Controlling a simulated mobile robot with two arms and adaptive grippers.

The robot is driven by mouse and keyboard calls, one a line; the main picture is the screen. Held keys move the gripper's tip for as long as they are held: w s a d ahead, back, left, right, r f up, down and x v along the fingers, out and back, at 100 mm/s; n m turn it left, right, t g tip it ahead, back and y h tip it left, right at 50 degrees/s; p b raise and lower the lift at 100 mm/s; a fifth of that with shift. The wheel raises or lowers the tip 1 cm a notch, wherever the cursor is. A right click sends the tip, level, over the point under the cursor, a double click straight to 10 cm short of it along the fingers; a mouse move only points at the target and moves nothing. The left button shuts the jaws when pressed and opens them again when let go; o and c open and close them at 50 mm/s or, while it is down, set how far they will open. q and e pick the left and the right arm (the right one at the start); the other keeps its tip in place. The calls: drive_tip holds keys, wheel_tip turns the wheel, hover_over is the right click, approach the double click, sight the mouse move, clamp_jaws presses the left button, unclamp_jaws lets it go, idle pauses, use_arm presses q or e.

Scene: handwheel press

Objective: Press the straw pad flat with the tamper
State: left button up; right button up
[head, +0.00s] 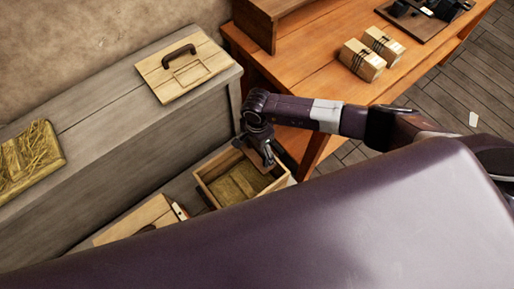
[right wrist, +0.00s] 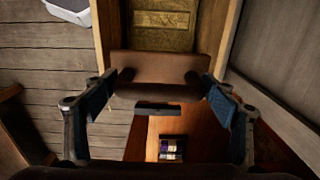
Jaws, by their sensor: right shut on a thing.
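The straw pad (head: 232,189) lies inside an open wooden box (head: 211,196) on the floor. It also shows at the top of the right wrist view (right wrist: 162,36). My right gripper (head: 266,155) is over the right end of the box. In the right wrist view my right gripper (right wrist: 158,92) has its fingers at both sides of a brown wooden tamper (right wrist: 160,64) and holds it. The tamper is over the near end of the pad; I cannot tell whether it touches the straw. My left gripper is not in view.
An orange wooden table (head: 312,62) holds two tied bundles.

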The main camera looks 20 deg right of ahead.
wheel_tip(320, 180, down, 16)
drive_tip(key=b, duration=1.2)
drive_tip(key=shift+f, duration=0.2)
use_arm(q)
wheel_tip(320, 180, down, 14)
drive_tip(key=b, duration=0.1)
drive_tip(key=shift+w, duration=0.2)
use_arm(e)
drive_tip(key=shift+f, duration=0.7)
use_arm(q)
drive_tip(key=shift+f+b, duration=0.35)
drive_tip(key=shift+b, duration=0.15)
use_arm(e)
drive_tip(key=shift+f, duration=0.35)
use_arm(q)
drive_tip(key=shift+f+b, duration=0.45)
use_arm(e)
drive_tip(key=shift+s+f, duration=0.25)
drive_tip(key=r+p, duration=0.5)
drive_tip(key=r, duration=0.2)
drive_tip(key=r+p, duration=0.5)
drive_tip(key=r, duration=0.1)
drive_tip(key=r+p, duration=0.4)
drive_tip(key=r, duration=0.3)
drive_tip(key=shift+w+r+p, duration=0.3)
drive_tip(key=shift+r+p, duration=0.05)
drive_tip(key=shift+p, duration=0.05)
drive_tip(key=shift+r, duration=0.35)
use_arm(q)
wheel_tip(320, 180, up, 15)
